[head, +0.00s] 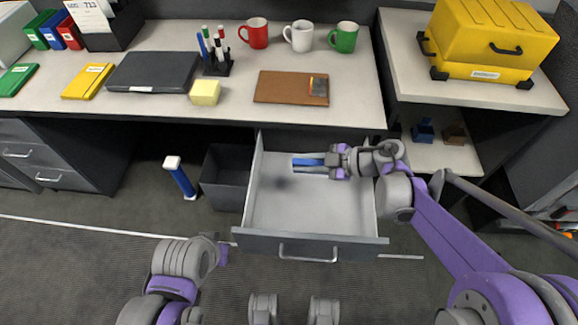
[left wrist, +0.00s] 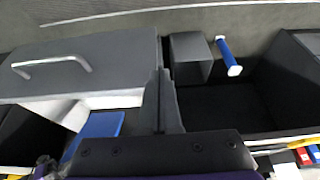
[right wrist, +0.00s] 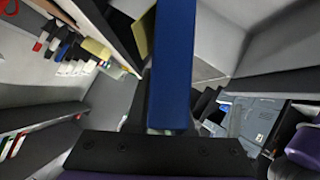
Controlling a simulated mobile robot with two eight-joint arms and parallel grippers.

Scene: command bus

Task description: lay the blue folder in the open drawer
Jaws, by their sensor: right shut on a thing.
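The blue folder (head: 307,161) shows as a narrow blue strip over the back part of the open drawer (head: 300,212). My right gripper (head: 318,165) is shut on it. In the right wrist view the folder (right wrist: 172,65) stands edge-on between the fingers; in the left wrist view part of its blue face (left wrist: 98,130) shows. Whether it touches the drawer floor is unclear. The visible drawer floor is bare and pale. My left gripper (head: 221,253) is outside, left of the drawer front; its fingers (left wrist: 163,105) look closed together and empty.
A dark bin (head: 223,177) stands left of the drawer, with a blue-and-white upright object (head: 180,178) beside it. The desktop (head: 200,120) overhangs the drawer's back and carries a brown board (head: 291,88), mugs and a pen holder. A yellow case (head: 490,40) sits at right.

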